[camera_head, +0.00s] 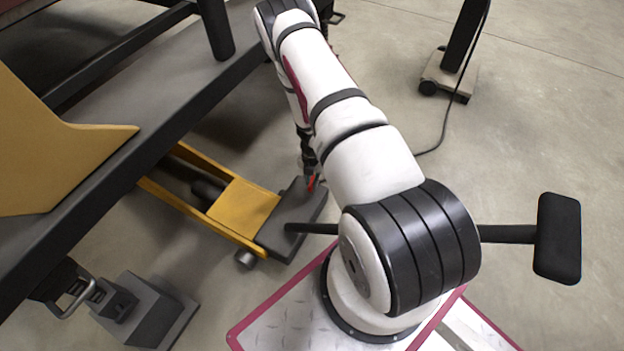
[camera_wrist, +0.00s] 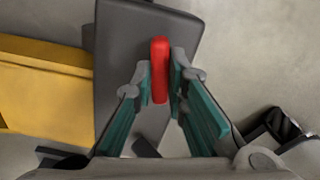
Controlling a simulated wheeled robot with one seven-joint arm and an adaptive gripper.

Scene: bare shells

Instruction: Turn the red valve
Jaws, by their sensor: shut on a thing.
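The red valve (camera_wrist: 159,70) is a narrow upright red bar in the wrist view, on a dark grey box (camera_wrist: 120,60). My gripper (camera_wrist: 160,80) has its two teal-padded fingers on either side of the valve's near part and is shut on it. The valve's far end shows beyond the fingertips. In the head view only a small red bit of the valve (camera_head: 312,183) shows beside my gripper (camera_head: 309,172), which is partly hidden by my arm. The grey box (camera_head: 290,240) lies low by the floor there.
A yellow frame (camera_head: 243,208) joins the grey box on its left. A dark table-like structure (camera_head: 165,120) with a yellow part (camera_head: 50,150) fills the left. A wheeled stand (camera_head: 448,75) with a cable is at the upper right. Open floor lies to the right.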

